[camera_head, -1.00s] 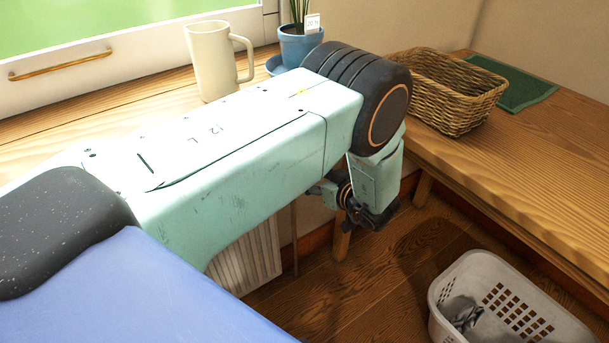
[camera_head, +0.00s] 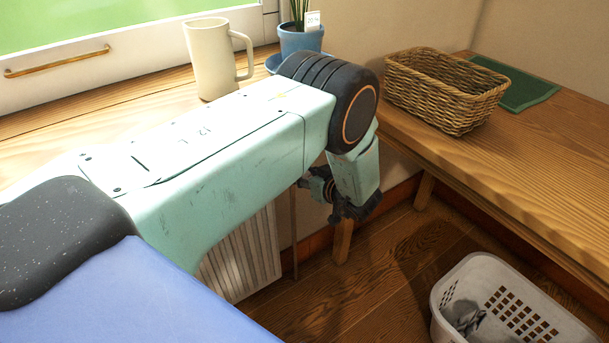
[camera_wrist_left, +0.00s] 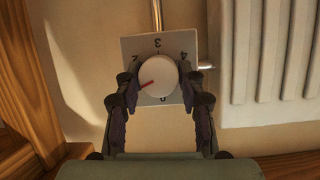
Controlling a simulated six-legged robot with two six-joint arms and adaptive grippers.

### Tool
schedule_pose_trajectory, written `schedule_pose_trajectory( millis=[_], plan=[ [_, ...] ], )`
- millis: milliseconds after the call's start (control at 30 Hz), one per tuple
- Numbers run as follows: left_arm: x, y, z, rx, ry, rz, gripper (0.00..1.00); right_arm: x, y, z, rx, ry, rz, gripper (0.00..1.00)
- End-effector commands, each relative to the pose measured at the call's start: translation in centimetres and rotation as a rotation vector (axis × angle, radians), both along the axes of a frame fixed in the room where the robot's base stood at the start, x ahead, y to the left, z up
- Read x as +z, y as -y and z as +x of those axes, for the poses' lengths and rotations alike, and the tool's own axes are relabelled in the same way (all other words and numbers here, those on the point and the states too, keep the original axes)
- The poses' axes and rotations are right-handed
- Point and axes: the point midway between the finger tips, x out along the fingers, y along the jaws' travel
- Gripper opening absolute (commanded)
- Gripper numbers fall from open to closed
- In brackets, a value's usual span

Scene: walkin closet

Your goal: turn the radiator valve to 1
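The radiator valve is a round white knob (camera_wrist_left: 158,76) on a square pale plate (camera_wrist_left: 158,43) in the left wrist view. The plate's numbers appear upside down; 2, 3, 4 and 0 can be made out, and a 1 cannot be seen. The knob's red mark points to the lower left, between the 2 and the 0. I cannot tell how deep the fingers reach. The valve is hidden in the head view.
The white radiator (camera_head: 245,255) is beside the valve, under a wooden sill with a cream mug (camera_head: 210,60) and a potted plant (camera_head: 300,40). A wooden bench (camera_head: 540,170) with a wicker basket (camera_head: 445,95) runs at right. A white laundry basket (camera_head: 500,310) stands on the floor.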

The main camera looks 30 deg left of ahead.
Motion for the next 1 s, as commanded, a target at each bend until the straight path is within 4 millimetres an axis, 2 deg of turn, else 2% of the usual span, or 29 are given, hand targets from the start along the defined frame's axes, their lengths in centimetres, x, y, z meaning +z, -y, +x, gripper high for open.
schedule_pose_trajectory(
  millis=[67,333,733,1000],
  plan=[
    [0.0,0.01,0.01,0.0,0.0,0.0,0.3,0.0,0.0,0.01,0.0,0.0,0.0,0.31],
    [0.01,0.02,0.0,0.0,0.0,0.0,0.07,0.0,0.0,0.01,0.0,0.0,0.0,0.31],
    [0.03,-0.04,-0.11,-0.001,0.105,-0.043,0.07,0.78,0.0,0.01,0.0,0.0,0.0,0.31],
    [-0.04,-0.02,-0.09,0.001,0.115,-0.049,0.07,0.75,0.0,0.01,0.0,0.0,0.0,0.31]
  ],
)
